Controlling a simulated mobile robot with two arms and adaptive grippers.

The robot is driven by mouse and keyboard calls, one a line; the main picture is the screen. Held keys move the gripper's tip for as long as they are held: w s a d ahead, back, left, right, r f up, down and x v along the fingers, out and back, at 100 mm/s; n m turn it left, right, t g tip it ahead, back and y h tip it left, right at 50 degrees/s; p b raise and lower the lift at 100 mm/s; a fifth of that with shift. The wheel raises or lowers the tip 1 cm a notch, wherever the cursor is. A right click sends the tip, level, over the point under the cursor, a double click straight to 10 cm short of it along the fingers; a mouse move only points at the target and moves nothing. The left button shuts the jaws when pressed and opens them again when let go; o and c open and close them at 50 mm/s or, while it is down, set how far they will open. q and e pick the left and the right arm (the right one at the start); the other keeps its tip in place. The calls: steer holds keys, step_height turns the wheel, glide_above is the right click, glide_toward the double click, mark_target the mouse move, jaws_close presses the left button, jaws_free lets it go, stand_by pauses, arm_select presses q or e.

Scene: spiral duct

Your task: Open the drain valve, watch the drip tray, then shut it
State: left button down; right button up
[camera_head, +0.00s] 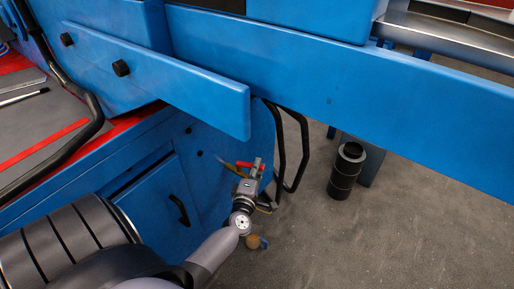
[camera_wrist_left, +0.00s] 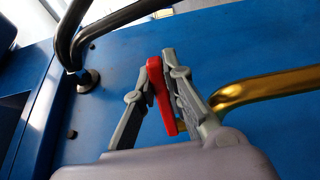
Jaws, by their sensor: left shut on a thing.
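The drain valve's red handle (camera_wrist_left: 163,98) stands between the two grey fingers of my left gripper (camera_wrist_left: 161,62) in the left wrist view, and the fingers are closed on it. A brass pipe (camera_wrist_left: 262,88) runs to the right beside it, along a blue panel. In the head view my left gripper (camera_head: 256,170) is low at the side of the blue machine, with the red handle (camera_head: 243,164) showing small at its fingers. The valve body is mostly hidden by the gripper. I cannot make out a drip tray. My right gripper is not in view.
Black bent tube handles (camera_head: 304,150) stand close right of the gripper. A blue bar (camera_head: 160,75) and a long blue beam (camera_head: 350,110) cross above. A black cylinder (camera_head: 344,172) stands on the grey floor (camera_head: 390,230), which is clear at lower right.

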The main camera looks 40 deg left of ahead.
arm_select(q)
steer(key=shift+s+d+m+h, duration=0.15)
steer(key=shift+s+m+h, duration=0.05)
steer(key=shift+m+h, duration=0.25)
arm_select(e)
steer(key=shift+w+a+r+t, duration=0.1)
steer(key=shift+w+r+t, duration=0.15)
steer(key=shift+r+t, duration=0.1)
arm_select(q)
steer(key=c, duration=1.6)
jaws_free()
steer(key=shift+c, duration=0.2)
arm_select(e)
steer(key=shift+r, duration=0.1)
arm_select(q)
steer(key=v, duration=1.2)
steer(key=shift+f, duration=0.2)
steer(key=shift+t+h, duration=0.25)
steer(key=shift+t, duration=0.05)
